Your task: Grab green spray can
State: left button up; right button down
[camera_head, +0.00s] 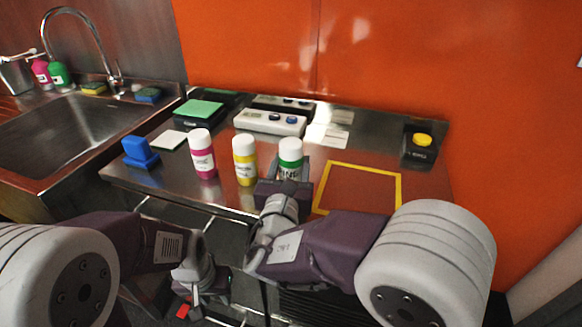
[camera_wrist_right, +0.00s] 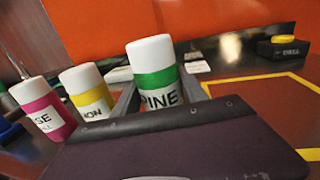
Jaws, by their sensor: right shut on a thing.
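The green spray can (camera_head: 290,157), with a white cap and a label reading "PINE", stands upright on the steel counter. It also shows in the right wrist view (camera_wrist_right: 155,76). My right gripper (camera_head: 289,172) is shut on it from the front, one finger on each side. The can's lower part is hidden behind the gripper. A yellow can (camera_head: 244,160) and a pink can (camera_head: 202,154) stand upright to its left.
A yellow-outlined square (camera_head: 398,190) lies to the right, empty. A black box with a yellow button (camera_head: 422,140) stands at the back right. White button boxes (camera_head: 270,122) stand behind the cans. A blue holder (camera_head: 139,152) and a sink (camera_head: 70,135) are at left.

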aim_at(293, 159)
jog(key=r, duration=0.2)
jog(key=r+p, duration=0.1)
jog(key=shift+d+r, duration=0.35)
jog(key=shift+d, duration=0.05)
jog(key=d+r, duration=0.3)
jog(key=d, duration=0.2)
jog(key=w+d+r+p, duration=0.1)
jog(key=d+r, duration=0.2)
jog(key=d, duration=0.2)
jog(key=shift+w+d, duration=0.25)
jog(key=shift+d, duration=0.15)
